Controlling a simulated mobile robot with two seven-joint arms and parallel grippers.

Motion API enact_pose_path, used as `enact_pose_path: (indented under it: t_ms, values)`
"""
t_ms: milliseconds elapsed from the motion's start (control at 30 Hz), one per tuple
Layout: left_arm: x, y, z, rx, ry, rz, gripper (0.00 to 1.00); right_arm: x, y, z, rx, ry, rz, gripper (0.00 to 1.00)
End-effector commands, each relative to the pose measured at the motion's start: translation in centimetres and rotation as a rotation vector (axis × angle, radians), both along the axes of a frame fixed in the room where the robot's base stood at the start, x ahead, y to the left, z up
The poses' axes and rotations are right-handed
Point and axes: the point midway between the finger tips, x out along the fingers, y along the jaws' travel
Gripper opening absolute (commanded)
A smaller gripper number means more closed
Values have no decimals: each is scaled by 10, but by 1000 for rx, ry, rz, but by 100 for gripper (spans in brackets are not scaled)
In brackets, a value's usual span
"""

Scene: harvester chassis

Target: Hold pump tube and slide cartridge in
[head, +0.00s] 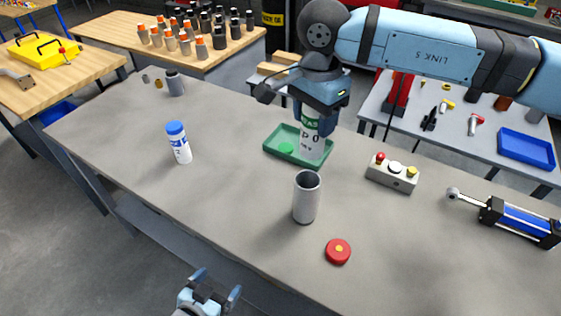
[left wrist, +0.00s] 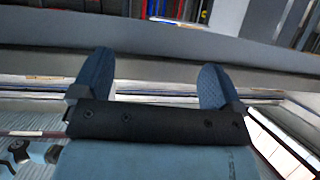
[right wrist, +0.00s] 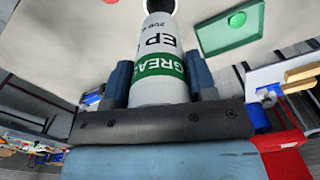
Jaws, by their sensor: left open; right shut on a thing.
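The grey pump tube (head: 306,200) stands upright on the bench with its dark mouth facing up. The white grease cartridge (head: 312,146) with a green band is upright in my right gripper (head: 320,98), behind the tube and apart from it. It also shows between the fingers in the right wrist view (right wrist: 160,60). In the head view the cartridge overlaps the green tray; whether its lower end touches anything is unclear. My left gripper (head: 214,288) is open and empty off the bench's near edge, and its spread fingers show in the left wrist view (left wrist: 155,85).
The green tray (head: 275,140) holds a green disc (head: 286,148). A red cap (head: 338,251) lies right of the tube. A blue-capped bottle (head: 179,144), a button box (head: 393,172) and a blue cylinder (head: 520,220) are on the bench.

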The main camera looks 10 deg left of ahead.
Motion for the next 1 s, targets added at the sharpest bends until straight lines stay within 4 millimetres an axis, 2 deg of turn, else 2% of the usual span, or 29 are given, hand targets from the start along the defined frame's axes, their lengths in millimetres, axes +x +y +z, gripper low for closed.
enact_pose_path:
  t_ms: [100,233,300,500,700,1000]
  values:
    - [25,-13,37,10,-210,-79,92,0,0,1,1,-1,0,20]
    - [48,-36,82,-38,-425,-216,92,0,0,1,1,-1,0,20]
    - [59,-45,101,-84,-488,-276,92,0,0,1,1,-1,-1,20]
    - [87,-63,143,-211,-548,-430,92,0,0,1,1,-1,-1,20]
    - [109,-78,171,-282,-503,-586,92,0,0,1,1,-1,-1,20]
    - [127,-84,184,-295,-384,-686,92,0,0,1,1,-1,-1,20]
